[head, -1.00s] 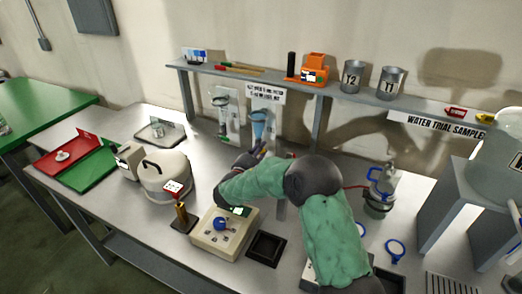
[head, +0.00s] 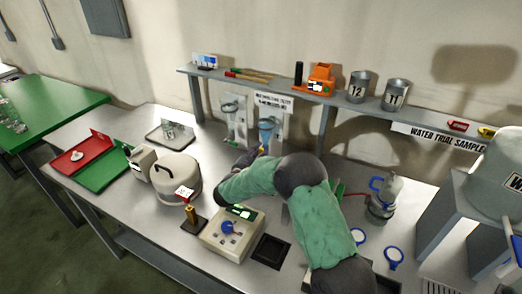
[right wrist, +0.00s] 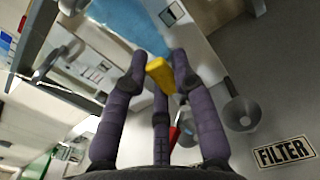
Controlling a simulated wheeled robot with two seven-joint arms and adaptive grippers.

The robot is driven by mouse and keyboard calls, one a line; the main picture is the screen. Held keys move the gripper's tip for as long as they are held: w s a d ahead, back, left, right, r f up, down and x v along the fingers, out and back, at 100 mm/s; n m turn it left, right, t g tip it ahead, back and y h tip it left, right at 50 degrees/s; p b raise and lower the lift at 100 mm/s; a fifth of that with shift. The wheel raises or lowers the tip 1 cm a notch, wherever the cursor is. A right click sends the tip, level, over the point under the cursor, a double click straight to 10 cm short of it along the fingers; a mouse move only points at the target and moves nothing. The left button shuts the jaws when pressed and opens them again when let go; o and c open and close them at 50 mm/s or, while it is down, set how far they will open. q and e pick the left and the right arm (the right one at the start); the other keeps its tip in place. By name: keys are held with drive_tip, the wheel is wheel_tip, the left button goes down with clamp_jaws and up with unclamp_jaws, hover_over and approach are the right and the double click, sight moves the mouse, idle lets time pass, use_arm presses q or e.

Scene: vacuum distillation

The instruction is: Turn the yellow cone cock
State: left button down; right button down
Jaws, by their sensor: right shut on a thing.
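The yellow cone cock (right wrist: 160,74) shows in the right wrist view, between the purple fingertips of my right gripper (right wrist: 160,66). The gripper is shut on it. A blue-filled cone (right wrist: 135,22) lies just beyond it, and a small red piece (right wrist: 174,136) shows behind the fingers. In the head view my right gripper (head: 252,156) is low in front of the blue cone (head: 267,129) mounted under the shelf. There the hand and forearm hide the cock. My left gripper is not in view.
A clear cone (head: 231,116) hangs left of the blue one. The shelf (head: 345,101) above carries cans and an orange device. A white pot (head: 175,172) and a beige box with a blue knob (head: 228,228) stand in front. A glass vessel (head: 383,195) stands to the right.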

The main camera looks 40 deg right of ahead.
drive_tip(key=shift+w+a+f+n, duration=0.1)
drive_tip(key=shift+n, duration=0.3)
drive_tip(key=c, duration=1)
unclamp_jaws()
drive_tip(key=v, duration=1.2)
